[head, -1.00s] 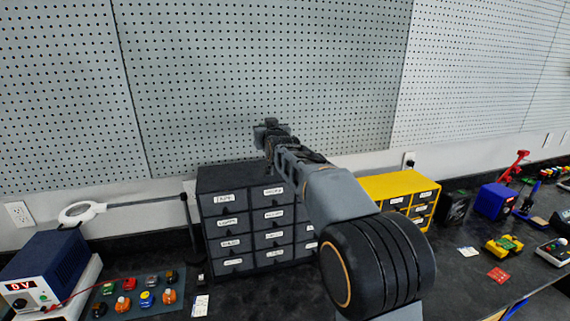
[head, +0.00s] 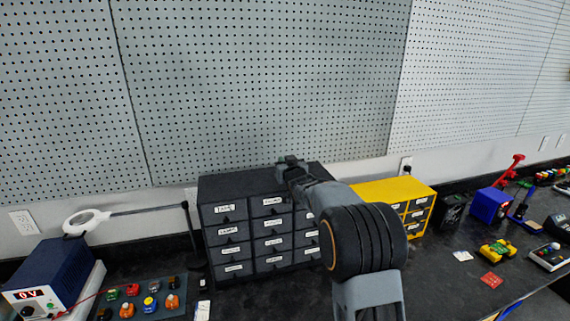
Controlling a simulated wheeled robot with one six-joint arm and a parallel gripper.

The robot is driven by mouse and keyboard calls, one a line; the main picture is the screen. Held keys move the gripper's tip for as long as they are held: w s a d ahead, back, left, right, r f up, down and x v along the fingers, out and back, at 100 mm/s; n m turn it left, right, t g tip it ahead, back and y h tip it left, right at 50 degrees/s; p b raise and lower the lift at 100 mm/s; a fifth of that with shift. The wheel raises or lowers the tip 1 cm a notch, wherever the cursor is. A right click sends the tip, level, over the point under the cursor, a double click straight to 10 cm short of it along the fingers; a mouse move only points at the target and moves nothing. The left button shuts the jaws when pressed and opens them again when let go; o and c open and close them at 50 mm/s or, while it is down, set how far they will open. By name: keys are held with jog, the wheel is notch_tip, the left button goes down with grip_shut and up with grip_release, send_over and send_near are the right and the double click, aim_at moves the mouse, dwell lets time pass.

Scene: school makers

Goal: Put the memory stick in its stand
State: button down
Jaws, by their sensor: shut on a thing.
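My gripper (head: 291,163) is in front of or above the top of the black drawer cabinet (head: 228,228), seen from behind and small. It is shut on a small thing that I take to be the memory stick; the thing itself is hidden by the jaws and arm. I cannot make out a stand for certain. A small dark upright piece (head: 202,285) with a pale top stands on the bench left of the cabinet, behind a white card (head: 202,310); I cannot tell what it is.
A magnifier lamp (head: 87,220), a blue power supply (head: 48,272) and a board of coloured buttons (head: 140,309) are at left. A yellow drawer cabinet (head: 385,190) stands right of the black one. A pegboard wall (head: 260,80) is behind.

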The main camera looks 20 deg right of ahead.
jog(key=shift+f, duration=0.35)
jog(key=shift+f, duration=0.15)
jog(key=c, duration=1.1)
grip_release()
jog(key=shift+r, duration=0.2)
